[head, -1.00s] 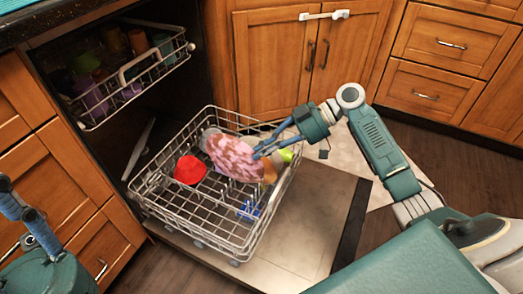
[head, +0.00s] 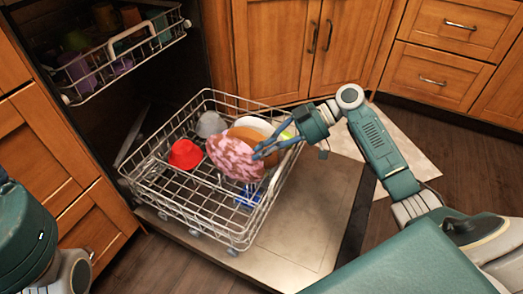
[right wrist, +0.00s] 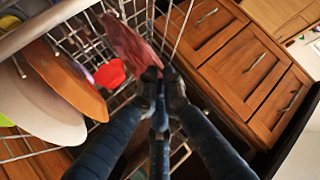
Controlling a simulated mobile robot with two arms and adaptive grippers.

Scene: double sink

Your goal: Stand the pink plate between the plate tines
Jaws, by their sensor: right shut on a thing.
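The pink mottled plate (head: 234,157) is tilted on edge above the lower dishwasher rack (head: 150,200), in front of an orange plate (head: 265,138) and a white plate (head: 256,124). My right gripper (head: 262,152) is shut on the pink plate's right rim. In the right wrist view the plate (right wrist: 128,42) shows nearly edge-on between the fingertips (right wrist: 160,80), apart from the orange plate (right wrist: 65,80). The tines under the pink plate are mostly hidden, so I cannot tell whether its lower edge sits between them. My left arm shows at the left, but its fingers are not visible.
A red bowl (head: 185,154) and a grey cup (head: 210,124) sit in the rack left of and behind the plate. A blue item (head: 247,196) lies below it. The upper rack (head: 125,55) holds several cups. The front of the lower rack is open.

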